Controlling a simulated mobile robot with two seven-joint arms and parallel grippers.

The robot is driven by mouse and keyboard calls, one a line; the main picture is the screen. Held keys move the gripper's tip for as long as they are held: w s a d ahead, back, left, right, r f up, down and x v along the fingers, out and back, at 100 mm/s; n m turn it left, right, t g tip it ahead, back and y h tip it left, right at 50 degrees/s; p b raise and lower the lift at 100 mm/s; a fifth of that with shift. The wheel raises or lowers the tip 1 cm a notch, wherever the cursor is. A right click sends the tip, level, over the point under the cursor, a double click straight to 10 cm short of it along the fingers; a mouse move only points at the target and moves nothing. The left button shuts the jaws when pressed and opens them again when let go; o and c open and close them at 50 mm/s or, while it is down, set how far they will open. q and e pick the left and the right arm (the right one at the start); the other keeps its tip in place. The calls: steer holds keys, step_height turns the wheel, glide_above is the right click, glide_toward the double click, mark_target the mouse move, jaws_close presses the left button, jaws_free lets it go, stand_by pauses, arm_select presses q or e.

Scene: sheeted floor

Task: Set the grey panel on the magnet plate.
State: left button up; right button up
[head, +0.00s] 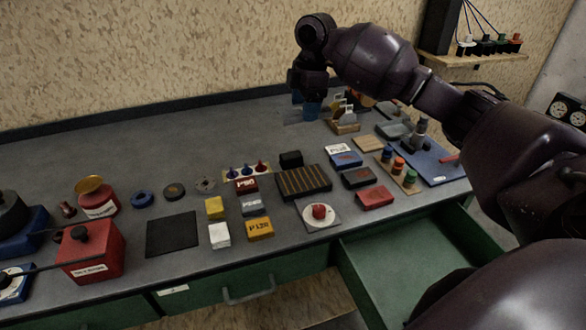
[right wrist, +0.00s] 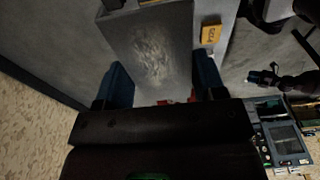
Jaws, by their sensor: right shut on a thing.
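My right gripper (head: 311,107) is over the back of the bench in the head view, its arm coming in from the right. In the right wrist view its two blue fingers (right wrist: 160,78) are shut on the grey panel (right wrist: 152,45), a flat piece with a paler scuffed patch. The panel is hard to make out from the head. A flat black square plate (head: 172,234), possibly the magnet plate, lies bare at the front left of the bench, well apart from the gripper. My left gripper is not in view.
A red box with a black knob (head: 91,252) stands left of the black plate. Yellow (head: 214,208) and white (head: 220,235) blocks are to its right. A dark slotted tray (head: 303,182) is mid-bench. A green drawer (head: 415,262) stands open at the front right.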

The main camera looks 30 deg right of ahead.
glide_above(302, 179)
step_height(302, 179, down, 6)
step_height(302, 179, down, 8)
steer(key=shift+d+r+b, duration=0.15)
steer(key=shift+r+b, duration=0.1)
steer(key=shift+b, duration=0.45)
steer(key=shift+f, duration=0.65)
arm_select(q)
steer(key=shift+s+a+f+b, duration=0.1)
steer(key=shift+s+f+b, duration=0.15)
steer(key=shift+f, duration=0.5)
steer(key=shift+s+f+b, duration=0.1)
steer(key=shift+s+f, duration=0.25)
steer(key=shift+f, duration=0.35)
arm_select(e)
steer(key=shift+f, duration=2.55)
steer(key=shift+f, duration=0.1)
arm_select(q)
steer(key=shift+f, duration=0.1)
arm_select(e)
steer(key=o, duration=1.1)
